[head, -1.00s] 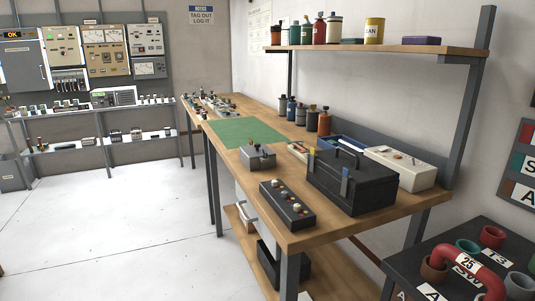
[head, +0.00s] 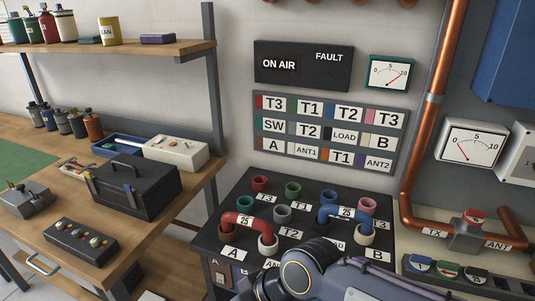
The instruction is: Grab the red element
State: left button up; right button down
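The red element (head: 252,220) is a curved red U-shaped link with a white label. It stands on the black patch panel (head: 223,228), its ends at a brown socket and a white socket near the label A. A blue link (head: 345,216) of the same shape stands to its right, near the label B. One of my arms, dark and purple-grey, shows at the bottom of the head view, in front of the panel. It hides part of the panel's front. No fingertips of either gripper are visible.
Red, green, blue and pink sockets (head: 368,205) line the panel's back. A sign board (head: 330,146) and gauges (head: 391,73) are on the wall behind. A copper pipe (head: 422,130) runs at the right. The workbench (head: 190,190) with a black toolbox (head: 140,193) is at the left.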

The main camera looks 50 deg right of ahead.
aim_at(476, 217)
jog(key=z, duration=3.15)
jog(key=u, duration=0.35)
jog(key=i+l+u, duration=0.15)
jog(key=u, duration=0.25)
jog(key=i+l+u, duration=0.1)
jog(key=l+u, duration=0.25)
jog(key=i+l+u, duration=0.15)
jog(key=u, duration=0.25)
jog(key=l+u, duration=0.35)
jog(key=i+l, duration=0.1)
jog(key=l, duration=0.35)
